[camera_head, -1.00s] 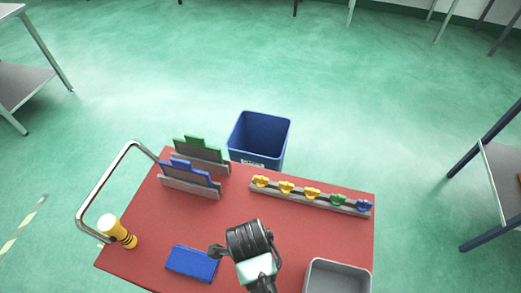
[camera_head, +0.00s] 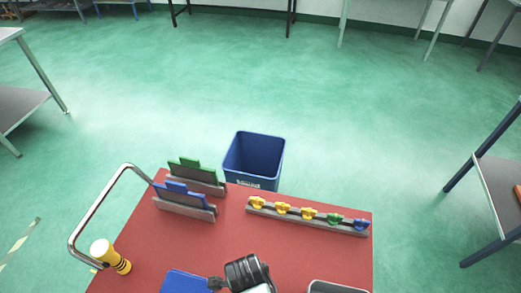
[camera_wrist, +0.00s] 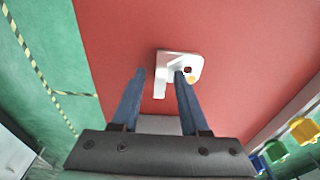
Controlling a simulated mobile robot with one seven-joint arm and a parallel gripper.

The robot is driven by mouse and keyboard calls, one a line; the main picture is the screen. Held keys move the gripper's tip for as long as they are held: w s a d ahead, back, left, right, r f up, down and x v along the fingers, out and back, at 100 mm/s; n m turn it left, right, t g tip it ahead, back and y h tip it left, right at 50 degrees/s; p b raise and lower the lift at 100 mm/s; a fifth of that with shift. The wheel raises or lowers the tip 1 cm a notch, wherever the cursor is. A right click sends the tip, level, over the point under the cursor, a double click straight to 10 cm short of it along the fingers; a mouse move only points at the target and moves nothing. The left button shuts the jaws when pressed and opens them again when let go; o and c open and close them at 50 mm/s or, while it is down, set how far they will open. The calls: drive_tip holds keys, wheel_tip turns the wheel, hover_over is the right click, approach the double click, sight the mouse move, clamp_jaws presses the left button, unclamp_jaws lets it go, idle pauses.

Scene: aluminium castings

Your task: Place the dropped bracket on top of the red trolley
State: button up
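The bracket (camera_wrist: 162,88), a pale metal piece with a dark hole and a small orange spot, shows against the red trolley top (camera_wrist: 240,50) in the wrist view. It appears to lie flat on that top. My gripper (camera_wrist: 160,73) is open, its two blue fingers apart. The bracket's narrow leg shows between them with gaps at both sides, and the right fingertip overlaps its wider part in the picture. Whether the fingers touch it, I cannot tell. In the head view the red trolley (camera_head: 280,250) fills the lower middle; the bracket and fingers are not visible there.
On the trolley stand green (camera_head: 197,176) and blue (camera_head: 184,202) upright plates, a rail of coloured clips (camera_head: 308,215), a yellow torch (camera_head: 110,256), a blue pad (camera_head: 187,283) and a grey bin (camera_head: 335,287). A blue bin (camera_head: 253,160) is behind it. The trolley's centre is clear.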

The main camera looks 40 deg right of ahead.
drive_tip(key=shift+r, duration=0.1)
wheel_tip(320, 180, up, 12)
drive_tip(key=w+p, duration=0.1)
drive_tip(key=p, duration=0.1)
drive_tip(key=shift+a, duration=0.45)
drive_tip(key=shift+w+r, duration=0.1)
drive_tip(key=shift+w, duration=0.05)
